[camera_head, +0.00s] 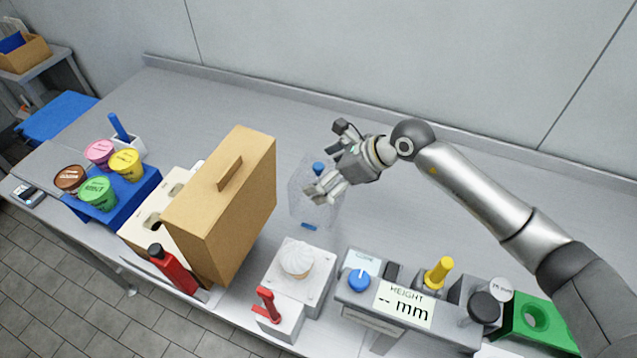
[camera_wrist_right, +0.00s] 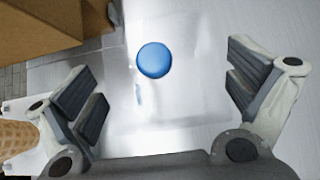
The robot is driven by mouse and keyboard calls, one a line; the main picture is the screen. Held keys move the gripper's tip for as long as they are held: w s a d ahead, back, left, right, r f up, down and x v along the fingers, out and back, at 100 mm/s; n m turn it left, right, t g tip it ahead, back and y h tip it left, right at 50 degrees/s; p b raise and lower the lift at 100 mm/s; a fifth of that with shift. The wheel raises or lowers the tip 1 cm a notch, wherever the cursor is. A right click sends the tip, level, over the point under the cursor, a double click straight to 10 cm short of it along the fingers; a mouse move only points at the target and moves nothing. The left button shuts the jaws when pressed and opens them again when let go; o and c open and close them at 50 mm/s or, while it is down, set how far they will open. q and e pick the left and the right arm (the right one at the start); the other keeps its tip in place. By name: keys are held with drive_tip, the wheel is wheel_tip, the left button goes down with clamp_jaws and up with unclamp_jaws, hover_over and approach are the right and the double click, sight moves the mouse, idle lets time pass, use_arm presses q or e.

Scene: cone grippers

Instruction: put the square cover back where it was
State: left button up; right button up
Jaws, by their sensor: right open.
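The square cover is a clear, see-through box (camera_head: 301,200) with a blue round knob (camera_head: 318,168) on top. It stands on the table to the right of the tan box. My right gripper (camera_head: 325,188) is over the cover, with its fingers spread. In the right wrist view the blue knob (camera_wrist_right: 154,60) shows beyond and between the open fingers (camera_wrist_right: 165,90), not visibly touched by either. The cover's clear walls are faint against the table there. My left gripper is not in view.
A tall tan box (camera_head: 225,205) stands left of the cover. In front are a white block with a white swirl (camera_head: 298,258), a red-handled piece (camera_head: 268,303) and a height gauge (camera_head: 405,302). The table behind is clear.

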drive_tip(key=shift+x, duration=0.95)
drive_tip(key=c, duration=0.8)
